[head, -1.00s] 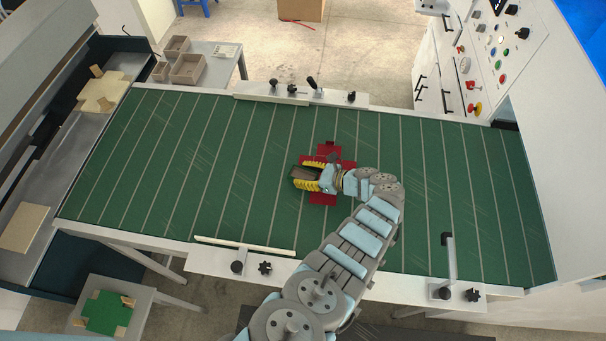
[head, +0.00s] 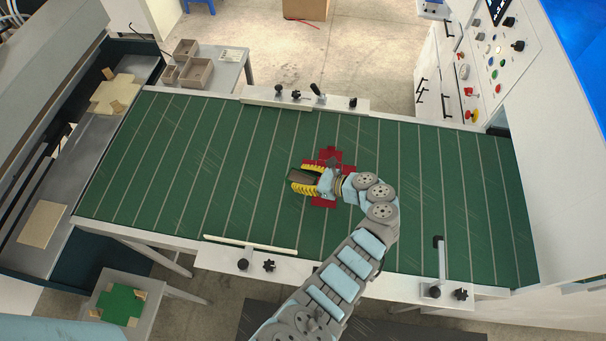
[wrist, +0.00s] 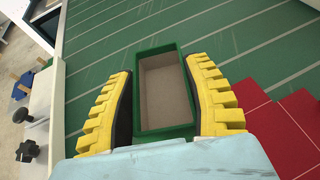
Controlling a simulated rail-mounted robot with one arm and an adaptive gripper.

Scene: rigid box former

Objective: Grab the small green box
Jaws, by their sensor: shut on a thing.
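The small green box (wrist: 165,90) is an open-topped rectangular box with green walls and a greyish-beige inside. In the wrist view it sits between the two yellow ribbed fingers of my gripper (wrist: 164,100), which is shut on its sides. In the head view my gripper (head: 304,181) is over the middle of the green conveyor, and the box shows there as a small brownish shape (head: 301,177) between the fingers. I cannot tell whether the box touches the belt.
A red cross-shaped blank (head: 331,158) lies on the green conveyor (head: 200,170) under and beside my gripper. Greyish open boxes (head: 196,72) stand on a side table behind. Another green blank (head: 122,303) lies on a front-left stand. A control panel (head: 497,60) is at the right.

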